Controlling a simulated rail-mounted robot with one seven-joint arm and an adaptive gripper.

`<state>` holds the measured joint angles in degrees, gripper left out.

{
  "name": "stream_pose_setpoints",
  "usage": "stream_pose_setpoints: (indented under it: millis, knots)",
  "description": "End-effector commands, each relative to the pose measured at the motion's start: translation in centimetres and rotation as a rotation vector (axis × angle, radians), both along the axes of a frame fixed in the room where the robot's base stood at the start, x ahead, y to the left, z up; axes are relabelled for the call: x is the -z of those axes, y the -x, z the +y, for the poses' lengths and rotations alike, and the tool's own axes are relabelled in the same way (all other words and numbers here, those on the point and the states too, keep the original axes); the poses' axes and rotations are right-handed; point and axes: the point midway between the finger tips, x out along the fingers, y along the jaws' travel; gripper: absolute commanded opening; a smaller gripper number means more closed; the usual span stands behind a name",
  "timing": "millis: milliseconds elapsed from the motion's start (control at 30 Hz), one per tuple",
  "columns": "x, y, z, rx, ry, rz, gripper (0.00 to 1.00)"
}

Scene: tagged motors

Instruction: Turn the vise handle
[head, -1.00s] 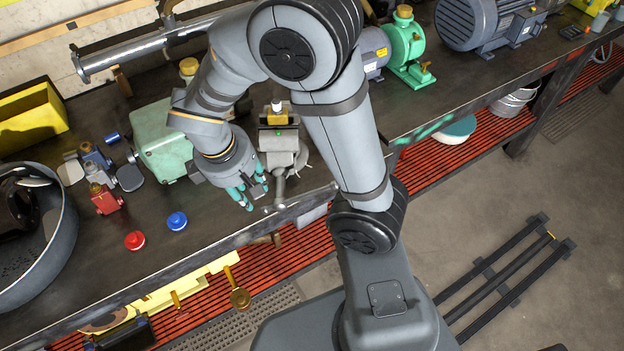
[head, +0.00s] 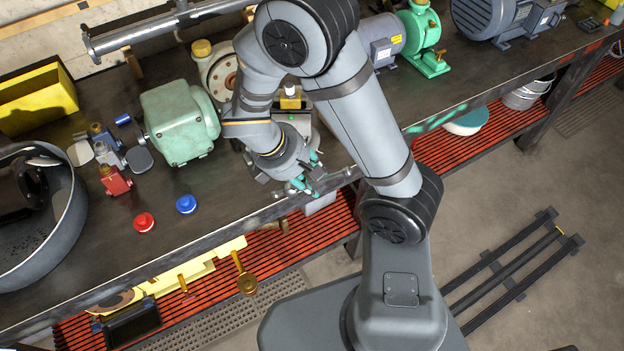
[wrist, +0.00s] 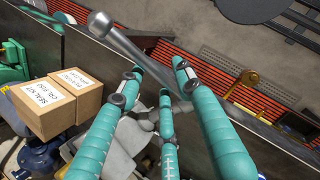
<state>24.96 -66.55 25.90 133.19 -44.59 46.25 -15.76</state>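The vise (head: 303,123) is mounted at the bench's front edge, mostly hidden behind my wrist in the head view. Its handle is a grey metal bar (wrist: 128,46) with a round ball end in the wrist view, slanting down to the right toward my fingers. My gripper (head: 308,182) has teal fingers and is over the handle at the bench edge. In the wrist view the fingers of my gripper (wrist: 160,82) are spread, with the bar passing by their tips. The gripper looks open. Whether a finger touches the bar I cannot tell.
Small labelled boxes (wrist: 58,103) stand left of the fingers in the wrist view. A green motor (head: 178,122), red cap (head: 144,222) and blue cap (head: 186,204) are on the bench to the left.

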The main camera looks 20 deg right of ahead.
Motion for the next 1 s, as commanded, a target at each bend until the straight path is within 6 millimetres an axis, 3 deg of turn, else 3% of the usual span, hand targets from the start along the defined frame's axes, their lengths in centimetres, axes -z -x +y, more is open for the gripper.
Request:
stream_pose_setpoints:
  millis: [433,1000]
  knots:
    - [0.99,-0.03,-0.42,0.0,-0.001,0.0,0.34]
    - [0.97,0.01,-0.45,0.0,0.0,0.001,0.0]
